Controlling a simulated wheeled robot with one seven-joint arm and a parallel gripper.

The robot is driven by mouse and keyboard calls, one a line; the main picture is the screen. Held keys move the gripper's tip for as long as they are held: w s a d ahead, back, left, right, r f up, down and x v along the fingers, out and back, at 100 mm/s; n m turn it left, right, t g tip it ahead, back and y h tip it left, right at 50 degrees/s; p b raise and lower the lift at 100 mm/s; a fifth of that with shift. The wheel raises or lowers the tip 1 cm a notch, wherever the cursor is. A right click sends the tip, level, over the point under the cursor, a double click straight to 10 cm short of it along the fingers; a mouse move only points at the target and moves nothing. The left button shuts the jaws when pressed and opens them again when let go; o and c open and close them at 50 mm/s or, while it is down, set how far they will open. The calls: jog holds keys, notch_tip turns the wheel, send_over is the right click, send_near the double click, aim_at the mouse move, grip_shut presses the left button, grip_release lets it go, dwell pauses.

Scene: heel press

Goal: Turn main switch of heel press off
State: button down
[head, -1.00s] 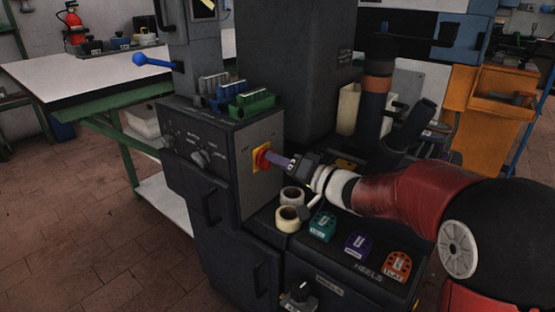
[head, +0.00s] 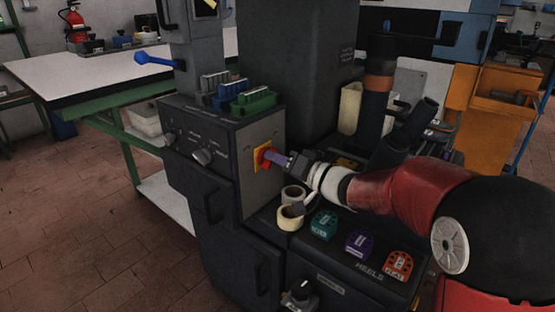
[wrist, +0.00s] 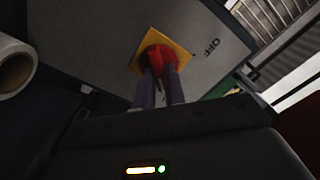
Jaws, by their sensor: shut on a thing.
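The main switch (head: 265,157) is a red rotary knob on a yellow plate, on the side panel of the dark grey heel press (head: 225,215). In the wrist view the red knob (wrist: 160,57) sits on its tilted yellow plate (wrist: 135,62), with the word OFF on the panel to the right of it. My gripper (head: 272,159) reaches in from the right. Its two purple fingers (wrist: 160,88) are shut on the red knob. The fingertips hide part of the knob, and I cannot tell its exact angle.
Rolls of tape (head: 289,217) stand just below my gripper on the press's ledge. Teal (head: 323,225), purple (head: 359,244) and red (head: 398,265) heel blocks lie in front of my arm.

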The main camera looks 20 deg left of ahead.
jog(key=shift+s+a+f+n+b, duration=0.15)
jog(key=shift+n+b, duration=1.3)
jog(key=shift+n, duration=1.5)
jog(key=shift+s+d+r+n+b, duration=0.1)
jog(key=shift+n+b, duration=1.35)
jog(key=shift+n, duration=1.55)
jog(key=shift+s+a+f+n+b, duration=0.15)
jog(key=shift+n+b, duration=1.3)
jog(key=shift+n, duration=1.5)
jog(key=shift+r, duration=0.15)
jog(key=c, duration=1.5)
grip_release()
jog(key=shift+o, duration=0.2)
jog(key=shift+d, duration=0.15)
jog(key=v, duration=0.7)
jog(key=shift+d, duration=0.3)
